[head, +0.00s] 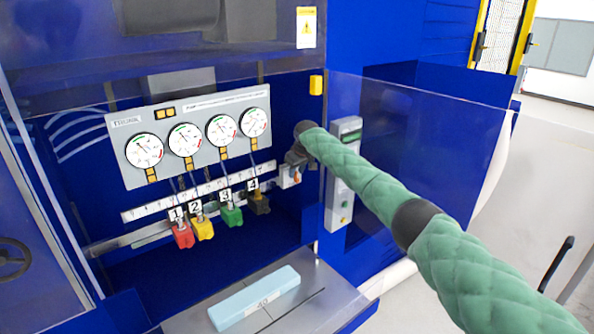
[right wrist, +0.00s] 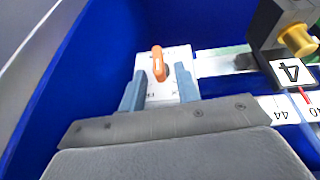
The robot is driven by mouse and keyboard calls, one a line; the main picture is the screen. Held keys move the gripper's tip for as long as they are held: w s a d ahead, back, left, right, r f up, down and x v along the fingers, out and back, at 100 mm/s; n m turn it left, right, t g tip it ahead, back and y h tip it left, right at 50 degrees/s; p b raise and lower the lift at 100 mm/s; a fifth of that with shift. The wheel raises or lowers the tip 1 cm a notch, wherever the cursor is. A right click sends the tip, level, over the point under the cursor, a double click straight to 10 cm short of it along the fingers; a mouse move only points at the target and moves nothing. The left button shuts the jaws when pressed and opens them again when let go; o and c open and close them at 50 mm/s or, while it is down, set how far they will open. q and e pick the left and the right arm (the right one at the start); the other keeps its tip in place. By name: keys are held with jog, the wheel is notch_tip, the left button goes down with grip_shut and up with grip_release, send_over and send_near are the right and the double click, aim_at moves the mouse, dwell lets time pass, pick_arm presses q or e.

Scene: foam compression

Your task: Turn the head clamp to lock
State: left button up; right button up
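The head clamp is a small white block (head: 288,181) at the right end of the ruler rail in the head view. In the right wrist view its white plate (right wrist: 180,60) carries an orange lever (right wrist: 157,60) pointing up in the picture. My right gripper (right wrist: 160,80) is open, with its two blue-grey fingers apart and the lever between or just beyond their tips; contact cannot be told. In the head view the right gripper (head: 296,157) is small and dark at the clamp, partly hiding it. My left gripper is not in view.
Red (head: 183,236), yellow (head: 203,229), green (head: 231,215) and black (head: 259,203) numbered blocks hang along the ruler rail (head: 150,210). A gauge panel (head: 128,122) is above. A light-blue foam block (head: 255,297) lies on the grey shelf (head: 325,300). A clear door (head: 440,130) stands open at right.

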grip_shut()
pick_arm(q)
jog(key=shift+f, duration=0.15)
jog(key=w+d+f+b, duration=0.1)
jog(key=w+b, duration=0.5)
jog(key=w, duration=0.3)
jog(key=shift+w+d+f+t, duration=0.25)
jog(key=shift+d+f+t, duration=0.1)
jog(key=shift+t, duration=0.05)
pick_arm(e)
jog(key=t+h, duration=0.1)
jog(key=h, duration=0.1)
jog(key=s+a+n+t+h, duration=0.1)
jog(key=t+h, duration=0.1)
jog(key=a+f+t+h, duration=0.1)
jog(key=t+h, duration=0.1)
jog(key=shift+s+n, duration=0.2)
jog(key=shift+n, duration=0.2)
jog(key=shift+o, duration=0.6)
grip_release()
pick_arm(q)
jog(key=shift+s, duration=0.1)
